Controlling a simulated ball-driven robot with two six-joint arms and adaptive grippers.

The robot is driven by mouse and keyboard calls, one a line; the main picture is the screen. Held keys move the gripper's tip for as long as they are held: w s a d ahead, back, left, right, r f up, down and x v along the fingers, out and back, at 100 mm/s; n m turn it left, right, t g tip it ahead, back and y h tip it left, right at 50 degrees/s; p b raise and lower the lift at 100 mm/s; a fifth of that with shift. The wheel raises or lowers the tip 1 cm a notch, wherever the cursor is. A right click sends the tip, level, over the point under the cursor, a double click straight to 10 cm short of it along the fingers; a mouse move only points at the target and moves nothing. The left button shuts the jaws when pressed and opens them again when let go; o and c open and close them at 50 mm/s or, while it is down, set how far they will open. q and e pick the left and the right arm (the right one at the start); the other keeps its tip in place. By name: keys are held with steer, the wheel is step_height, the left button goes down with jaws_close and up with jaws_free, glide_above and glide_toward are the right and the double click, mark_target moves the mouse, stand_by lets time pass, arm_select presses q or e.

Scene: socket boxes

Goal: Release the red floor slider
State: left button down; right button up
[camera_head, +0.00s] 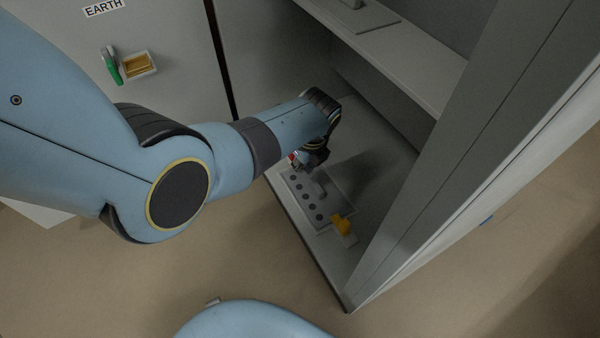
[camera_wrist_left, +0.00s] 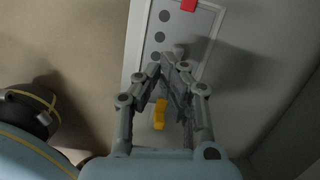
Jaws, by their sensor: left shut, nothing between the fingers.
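The red slider (camera_wrist_left: 189,6) shows at the top edge of the left wrist view, at the far end of a grey plate with a row of dark round holes. In the head view only a small red patch (camera_head: 292,158) shows beside my left gripper (camera_head: 309,160), which hides most of that end. My left gripper (camera_wrist_left: 174,62) is shut and empty, above the plate (camera_head: 297,205). In the left wrist view its tips are apart from the red slider, lower in the picture. My right gripper is not in view.
A yellow block (camera_head: 342,224) sits near the front end of the plate; the left wrist view shows it too (camera_wrist_left: 160,114). A cabinet wall (camera_head: 465,165) stands to the right and a shelf (camera_head: 400,50) above. A green handle (camera_head: 112,66) is on the panel marked EARTH.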

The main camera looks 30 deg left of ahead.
arm_select(q)
steer(key=w+m, duration=0.1)
steer(key=w+r+m+b, duration=0.1)
steer(key=w, duration=0.1)
steer(key=shift+w+d, duration=0.2)
steer(key=shift+w, duration=0.1)
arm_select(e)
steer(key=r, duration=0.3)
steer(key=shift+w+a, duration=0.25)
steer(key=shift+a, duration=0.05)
arm_select(q)
steer(key=shift+f, duration=0.1)
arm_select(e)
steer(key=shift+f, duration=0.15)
